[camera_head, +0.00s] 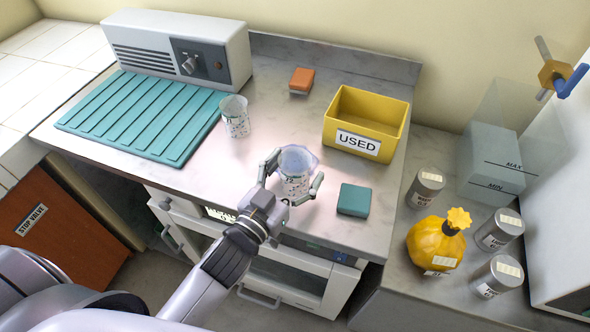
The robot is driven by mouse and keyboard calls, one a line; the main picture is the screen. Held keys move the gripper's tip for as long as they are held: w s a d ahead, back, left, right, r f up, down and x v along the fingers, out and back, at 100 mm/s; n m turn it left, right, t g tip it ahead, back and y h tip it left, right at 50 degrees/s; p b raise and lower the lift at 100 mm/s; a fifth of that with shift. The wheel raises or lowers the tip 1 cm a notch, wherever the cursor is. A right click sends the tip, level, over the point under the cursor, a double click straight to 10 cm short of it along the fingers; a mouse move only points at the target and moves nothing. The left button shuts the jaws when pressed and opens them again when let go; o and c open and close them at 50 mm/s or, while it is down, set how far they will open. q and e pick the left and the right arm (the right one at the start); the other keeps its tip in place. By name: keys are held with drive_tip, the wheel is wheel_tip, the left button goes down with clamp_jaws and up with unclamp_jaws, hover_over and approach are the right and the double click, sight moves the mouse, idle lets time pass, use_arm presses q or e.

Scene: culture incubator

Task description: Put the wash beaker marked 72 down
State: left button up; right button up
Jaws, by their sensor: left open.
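A clear beaker with printed marks (295,175) stands upright on the grey worktop near its front edge. My left gripper (291,190) is open, with its fingers on either side of this beaker. I cannot read the number on it. A second, similar beaker (235,118) stands further back, beside the teal ribbed mat (150,112); its number is also too small to read. My right gripper is not in view.
A yellow bin marked USED (365,110) stands at the back right. A teal block (353,200) lies right of the gripper, and an orange block (302,80) lies at the back. A yellow bottle (436,245) and several metal canisters stand on the right counter. The worktop between the beakers is clear.

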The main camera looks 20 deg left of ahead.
use_arm(q)
drive_tip(key=shift+c, duration=0.4)
drive_tip(key=c, duration=1.3)
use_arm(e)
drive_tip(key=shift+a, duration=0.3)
use_arm(q)
wheel_tip(320, 180, up, 20)
drive_tip(key=p, duration=0.8)
drive_tip(key=a+f+n+y, duration=0.3)
drive_tip(key=a+f+y, duration=0.15)
drive_tip(key=f, duration=0.25)
drive_tip(key=shift+h, duration=0.25)
drive_tip(key=s+f, duration=0.1)
drive_tip(key=s, duration=0.1)
drive_tip(key=s+f, duration=0.1)
drive_tip(key=s, duration=0.2)
drive_tip(key=s+a+f, duration=0.1)
drive_tip(key=s, duration=0.2)
drive_tip(key=shift+s+a+p, duration=0.1)
drive_tip(key=shift+s+p, duration=0.1)
drive_tip(key=shift+p, duration=0.1)
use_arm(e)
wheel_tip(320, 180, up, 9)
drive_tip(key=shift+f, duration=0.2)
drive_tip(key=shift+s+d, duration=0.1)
